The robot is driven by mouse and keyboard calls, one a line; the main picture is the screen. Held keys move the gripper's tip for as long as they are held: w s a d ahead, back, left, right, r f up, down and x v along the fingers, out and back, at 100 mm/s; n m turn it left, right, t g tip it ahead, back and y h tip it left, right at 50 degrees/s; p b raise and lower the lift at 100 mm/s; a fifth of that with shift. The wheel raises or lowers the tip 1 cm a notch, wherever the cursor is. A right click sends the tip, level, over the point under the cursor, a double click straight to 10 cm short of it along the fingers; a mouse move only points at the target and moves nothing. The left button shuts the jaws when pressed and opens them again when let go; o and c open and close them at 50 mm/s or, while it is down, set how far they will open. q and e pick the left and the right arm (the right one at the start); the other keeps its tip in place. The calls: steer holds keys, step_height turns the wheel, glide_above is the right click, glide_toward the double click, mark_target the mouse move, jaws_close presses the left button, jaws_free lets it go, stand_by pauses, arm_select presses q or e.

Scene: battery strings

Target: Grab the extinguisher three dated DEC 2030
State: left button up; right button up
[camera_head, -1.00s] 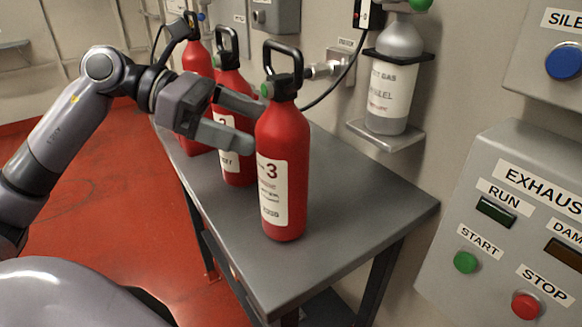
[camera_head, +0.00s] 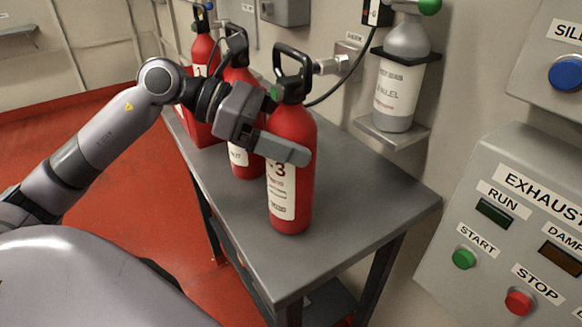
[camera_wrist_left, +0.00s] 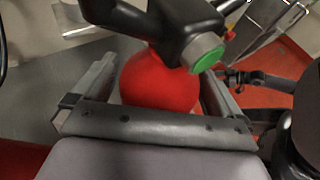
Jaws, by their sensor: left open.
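The red extinguisher marked 3 (camera_head: 303,195) stands upright at the near end of the grey table, with a black handle and a white label. The small date on its label is too blurred to read. My left gripper (camera_head: 292,137) is open at its upper body, with one finger across the front. The far finger is hidden in the head view. In the left wrist view, the red top of the extinguisher (camera_wrist_left: 158,82) lies between the two open fingers of my gripper (camera_wrist_left: 155,92), below the black handle and green disc. My right gripper is not in view.
Two more red extinguishers stand behind on the table (camera_head: 355,215): a middle one (camera_head: 243,170) and a far one marked 1 (camera_head: 203,52), both close to my left arm. An exhaust panel (camera_head: 450,215) is at right.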

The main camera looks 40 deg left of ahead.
arm_select(q)
steer(key=c, duration=1.8)
steer(key=shift+r, duration=0.25)
steer(key=shift+c, duration=0.3)
steer(key=shift+r, duration=0.1)
